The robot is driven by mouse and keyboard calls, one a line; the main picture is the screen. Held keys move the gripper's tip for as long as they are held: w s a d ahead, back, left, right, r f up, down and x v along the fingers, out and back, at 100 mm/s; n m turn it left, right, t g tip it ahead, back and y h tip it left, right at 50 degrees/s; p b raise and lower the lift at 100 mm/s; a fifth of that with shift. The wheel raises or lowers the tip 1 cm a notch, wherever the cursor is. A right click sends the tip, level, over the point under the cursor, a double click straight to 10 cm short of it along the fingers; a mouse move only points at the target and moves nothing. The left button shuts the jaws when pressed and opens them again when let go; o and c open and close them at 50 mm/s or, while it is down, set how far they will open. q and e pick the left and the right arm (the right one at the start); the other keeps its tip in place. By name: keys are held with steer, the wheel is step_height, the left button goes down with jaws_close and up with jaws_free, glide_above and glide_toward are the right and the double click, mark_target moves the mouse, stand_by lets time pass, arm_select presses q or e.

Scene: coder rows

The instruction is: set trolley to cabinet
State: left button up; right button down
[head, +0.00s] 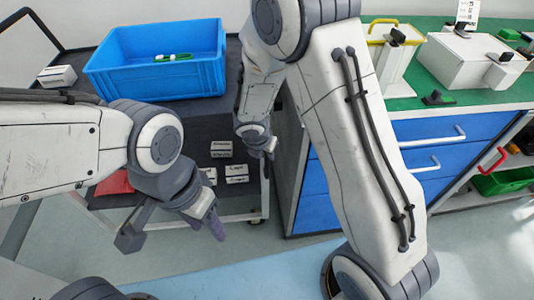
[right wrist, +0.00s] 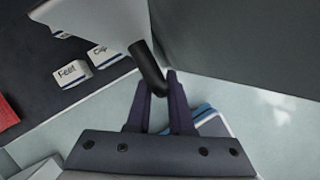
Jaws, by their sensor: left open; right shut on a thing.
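The trolley (head: 232,80) stands at the left, with dark shelves, a pale frame and a black push rail at its far left. The cabinet (head: 325,212) with a green top and blue drawers stands at its right, across a narrow gap. My right gripper (head: 268,148) is at the trolley's right side by that gap. In the right wrist view its fingers (right wrist: 165,90) are shut on a black bar (right wrist: 148,65); where the bar joins the trolley is unclear. My left gripper (head: 172,232) is open and empty, in front of the trolley's near side.
A blue crate (head: 155,62) with a green item inside sits on the trolley's top. Small white boxes (head: 221,149) and a red item (head: 115,183) lie on its lower shelf. A white case (head: 465,62) stands on the cabinet. Pale floor (head: 270,260) is clear in front.

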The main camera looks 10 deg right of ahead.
steer(key=c, duration=0.8)
jaws_free()
steer(key=shift+d+r, duration=0.1)
steer(key=shift+d, duration=0.3)
steer(key=shift+a, duration=0.1)
steer(key=p+v, duration=0.5)
steer(key=v, duration=0.5)
steer(key=shift+r, duration=0.15)
steer(key=shift+s+a, duration=0.1)
